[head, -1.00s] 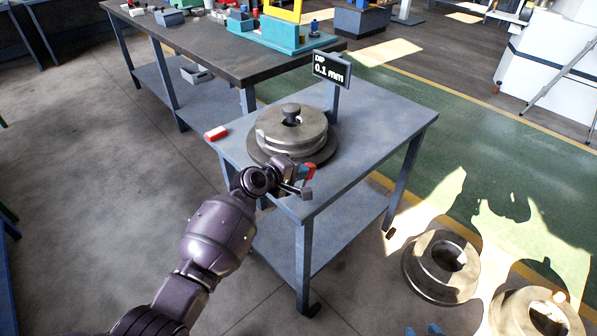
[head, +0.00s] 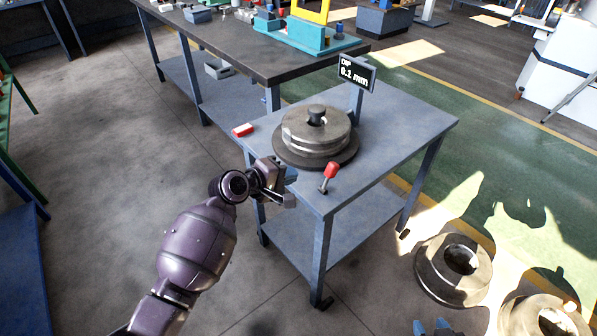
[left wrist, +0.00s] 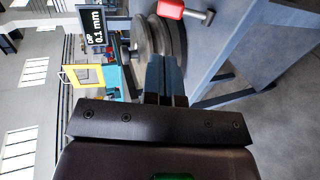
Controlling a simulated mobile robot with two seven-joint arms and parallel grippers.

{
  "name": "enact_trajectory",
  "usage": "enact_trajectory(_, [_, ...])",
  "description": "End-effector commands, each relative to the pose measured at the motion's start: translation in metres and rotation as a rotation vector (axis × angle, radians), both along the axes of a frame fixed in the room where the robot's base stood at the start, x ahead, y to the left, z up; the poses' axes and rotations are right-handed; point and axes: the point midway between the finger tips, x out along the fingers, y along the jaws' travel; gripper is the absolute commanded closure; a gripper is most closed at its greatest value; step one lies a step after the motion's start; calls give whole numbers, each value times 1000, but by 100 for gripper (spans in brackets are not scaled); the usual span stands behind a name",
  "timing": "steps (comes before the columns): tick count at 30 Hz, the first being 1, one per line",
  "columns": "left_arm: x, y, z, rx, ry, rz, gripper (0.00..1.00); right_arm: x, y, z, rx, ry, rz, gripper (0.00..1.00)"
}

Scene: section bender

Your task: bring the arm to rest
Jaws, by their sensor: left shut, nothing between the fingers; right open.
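My left arm reaches in from the lower left in the head view. Its gripper (head: 287,199) is shut and empty, just off the near-left edge of the blue-grey table (head: 398,118). In the left wrist view its dark fingers (left wrist: 165,82) lie together, pointing towards the table. The red-handled lever (head: 329,176) stands at the table's near edge, to the right of the gripper and apart from it; its red grip also shows in the left wrist view (left wrist: 171,8).
A round stack of metal discs (head: 315,139) with a dark knob stands on the table, beside a display (head: 357,74) reading 0.1 mm and a red-and-white block (head: 243,130). A long workbench (head: 235,52) stands behind. Metal rings (head: 453,270) lie on the floor at right. Floor at left is clear.

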Motion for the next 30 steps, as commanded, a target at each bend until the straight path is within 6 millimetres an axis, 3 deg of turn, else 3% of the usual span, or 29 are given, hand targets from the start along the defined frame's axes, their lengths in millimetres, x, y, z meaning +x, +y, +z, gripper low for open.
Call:
enact_trajectory(22, [-3, 4, 3, 18, -26, -9, 100, 6, 1, 5, -2, -13, 5, 57])
enact_trajectory(26, [3, 9, 7, 107, -146, -8, 100, 4, 0, 4, -1, -9, 4, 57])
enact_trajectory(30, [14, 21, 31, 286, -376, 16, 100, 0, 0, 2, -1, -3, 2, 57])
